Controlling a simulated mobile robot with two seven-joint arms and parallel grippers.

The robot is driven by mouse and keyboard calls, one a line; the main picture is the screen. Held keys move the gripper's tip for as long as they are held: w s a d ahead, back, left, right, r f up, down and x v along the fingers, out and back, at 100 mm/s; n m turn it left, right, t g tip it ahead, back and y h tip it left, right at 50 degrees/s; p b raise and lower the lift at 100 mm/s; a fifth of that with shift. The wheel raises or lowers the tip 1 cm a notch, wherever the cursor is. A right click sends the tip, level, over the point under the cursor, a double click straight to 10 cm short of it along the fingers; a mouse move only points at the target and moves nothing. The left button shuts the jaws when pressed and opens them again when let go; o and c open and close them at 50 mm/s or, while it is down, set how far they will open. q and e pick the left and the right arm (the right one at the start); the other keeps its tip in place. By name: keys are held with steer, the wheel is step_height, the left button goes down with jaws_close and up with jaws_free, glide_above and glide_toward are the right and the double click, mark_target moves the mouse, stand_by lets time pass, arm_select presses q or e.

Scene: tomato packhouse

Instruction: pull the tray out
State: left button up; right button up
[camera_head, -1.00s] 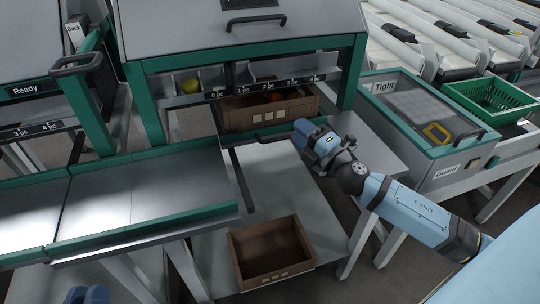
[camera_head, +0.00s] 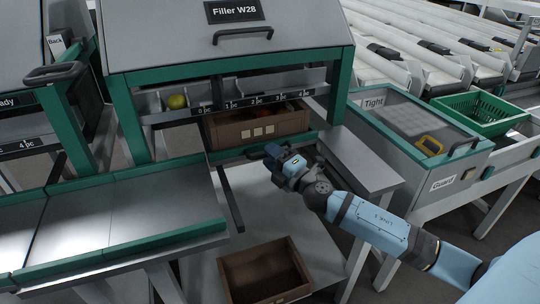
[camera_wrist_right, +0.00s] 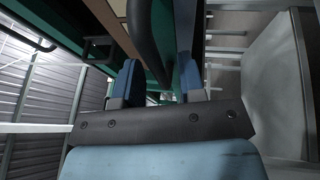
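A brown tray (camera_head: 232,137) with several white labels on its front sits in the bay of the filler, under the number strip. A red item shows over its rim. My right gripper (camera_head: 272,160) is just in front of the tray's lower right front, near a dark bar along the bay's lower edge. In the right wrist view its two blue fingers (camera_wrist_right: 158,84) stand apart, with a dark curved part beyond and between them. I cannot tell whether it touches the tray. My left gripper is out of view.
A second brown tray (camera_head: 228,282), seemingly empty, stands lower down in front. The filler (camera_head: 225,45) has a handle on its hood. A grey table (camera_head: 365,163) and a guarded box (camera_head: 425,175) are at right; a metal chute (camera_head: 110,222) is at left.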

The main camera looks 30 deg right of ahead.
steer(key=shift+w+r, duration=0.1)
steer(key=shift+w, duration=0.3)
jaws_close()
